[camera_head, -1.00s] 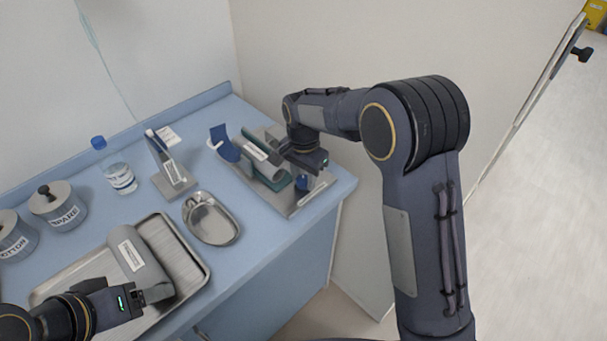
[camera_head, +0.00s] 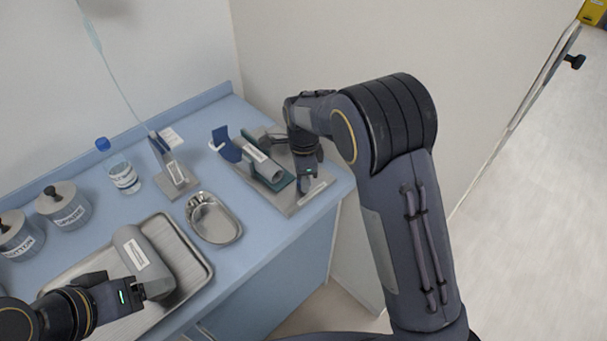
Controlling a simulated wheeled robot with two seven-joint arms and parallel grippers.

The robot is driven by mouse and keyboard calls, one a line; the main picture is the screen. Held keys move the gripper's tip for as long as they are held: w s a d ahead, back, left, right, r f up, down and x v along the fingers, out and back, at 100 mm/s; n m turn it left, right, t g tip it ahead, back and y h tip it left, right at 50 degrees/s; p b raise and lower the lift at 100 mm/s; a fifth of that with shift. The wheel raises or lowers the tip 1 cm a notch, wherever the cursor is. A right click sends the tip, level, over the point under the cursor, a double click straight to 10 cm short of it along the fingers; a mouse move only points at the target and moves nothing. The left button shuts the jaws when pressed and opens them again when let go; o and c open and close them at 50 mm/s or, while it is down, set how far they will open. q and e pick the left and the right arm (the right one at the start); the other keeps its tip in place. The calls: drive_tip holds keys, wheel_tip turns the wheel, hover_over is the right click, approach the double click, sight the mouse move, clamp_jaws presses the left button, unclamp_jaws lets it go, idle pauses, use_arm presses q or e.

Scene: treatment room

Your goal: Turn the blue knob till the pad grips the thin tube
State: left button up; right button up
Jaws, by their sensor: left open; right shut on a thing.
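My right gripper (camera_head: 303,182) points down at the front right of a metal base plate (camera_head: 318,187). It is shut on the blue knob, which its fingers hide. On the plate are a grey labelled cylinder (camera_head: 268,167) in a green holder and a curved blue pad (camera_head: 226,146). A thin tube (camera_head: 118,85) hangs from the wall and runs down to a small labelled stand (camera_head: 176,174). I cannot make out a pad closing on it.
A metal tray (camera_head: 203,268) lies at the front of the blue counter. A kidney dish (camera_head: 213,219), a clear bottle (camera_head: 124,177) and two lidded pots (camera_head: 66,208) stand around it. The wall closes off the back. Open floor (camera_head: 540,220) is at right.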

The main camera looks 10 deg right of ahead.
drive_tip(key=shift+r+m, duration=0.1)
drive_tip(key=shift+m, duration=0.2)
drive_tip(key=o, duration=1)
wheel_tip(320, 180, up, 8)
drive_tip(key=shift+f+b, duration=0.25)
drive_tip(key=shift+b, duration=0.05)
drive_tip(key=shift+r, duration=0.1)
